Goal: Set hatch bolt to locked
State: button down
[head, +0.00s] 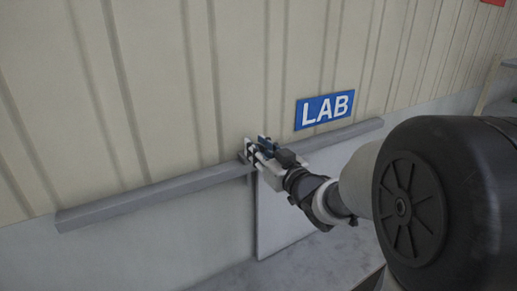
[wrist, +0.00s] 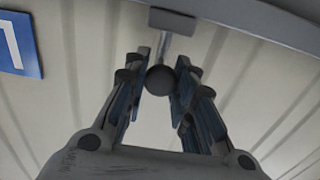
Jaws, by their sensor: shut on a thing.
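The hatch bolt shows in the wrist view as a dark round knob (wrist: 161,81) on a thin pale stem, which runs up to a grey block near the rail. My gripper (wrist: 160,74) is shut on this knob, with one blue-padded finger on each side. In the head view my gripper (head: 258,148) is at the wall rail, left of and below the LAB sign. There the fingers and wrist hide the knob. I cannot tell from these views which position the bolt is in.
A long grey rail (head: 150,197) crosses the ribbed cream wall, on both sides of my gripper. The blue LAB sign (head: 324,110) is just above the rail; part of a blue sign (wrist: 20,45) shows in the wrist view. Bare floor (head: 300,265) lies below.

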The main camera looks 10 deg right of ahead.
jog(key=shift+f, duration=0.5)
jog(key=c, duration=1.3)
grip_release()
jog(key=shift+r, duration=0.1)
jog(key=v, duration=1.2)
